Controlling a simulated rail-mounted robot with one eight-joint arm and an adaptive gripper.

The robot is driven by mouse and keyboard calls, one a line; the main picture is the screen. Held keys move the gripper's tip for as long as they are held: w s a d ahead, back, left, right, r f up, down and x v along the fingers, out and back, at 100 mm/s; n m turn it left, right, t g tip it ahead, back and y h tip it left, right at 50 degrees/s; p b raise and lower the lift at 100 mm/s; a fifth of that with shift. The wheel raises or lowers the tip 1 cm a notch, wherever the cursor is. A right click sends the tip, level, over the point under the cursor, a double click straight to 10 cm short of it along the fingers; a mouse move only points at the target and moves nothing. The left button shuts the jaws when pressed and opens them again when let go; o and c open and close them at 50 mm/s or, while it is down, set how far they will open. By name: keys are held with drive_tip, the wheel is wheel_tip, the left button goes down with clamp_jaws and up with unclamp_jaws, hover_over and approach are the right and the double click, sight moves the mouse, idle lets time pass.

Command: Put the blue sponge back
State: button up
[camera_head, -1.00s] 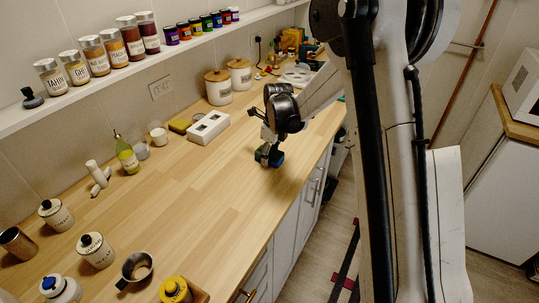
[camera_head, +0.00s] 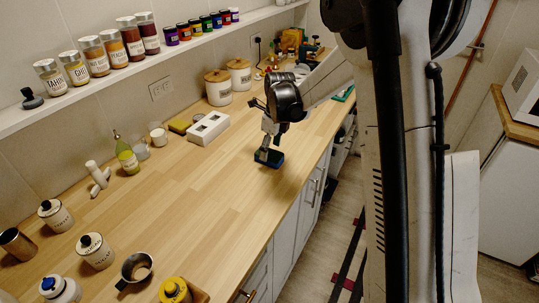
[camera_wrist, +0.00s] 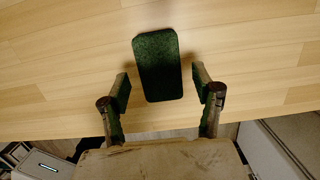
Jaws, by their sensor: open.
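The blue sponge (camera_head: 276,161) lies flat on the wooden counter near its front edge. In the wrist view its dark green top face (camera_wrist: 158,48) shows. My gripper (camera_head: 267,148) is over the sponge in the head view. In the wrist view my gripper (camera_wrist: 160,75) is open, with one finger on each side of the sponge's near part and visible gaps between. I cannot tell how far the fingertips are above the counter. A white holder (camera_head: 201,138) with two openings stands against the back wall, left of the gripper.
A yellow-green sponge (camera_head: 181,125) lies beside the holder. Lidded canisters (camera_head: 218,90) stand behind. A green oil bottle (camera_head: 127,157), cups and jars occupy the left. The middle of the counter (camera_head: 190,195) is clear. A spice shelf (camera_head: 190,47) runs above.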

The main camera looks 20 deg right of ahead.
sight(273, 155)
drive_tip(key=s+r+n+t, duration=0.1)
drive_tip(key=s+r+n, duration=0.65)
drive_tip(key=r, duration=0.75)
drive_tip(key=s+r+n+t+h, duration=0.1)
drive_tip(key=s+n+t, duration=0.4)
drive_tip(key=s+n, duration=1.4)
drive_tip(key=s, duration=0.7)
drive_tip(key=shift+a+r, duration=0.2)
drive_tip(key=shift+r, duration=0.15)
drive_tip(key=shift+f+n, duration=0.1)
drive_tip(key=shift+n, duration=0.15)
drive_tip(key=shift+f+b, duration=1)
drive_tip(key=shift+b, duration=0.1)
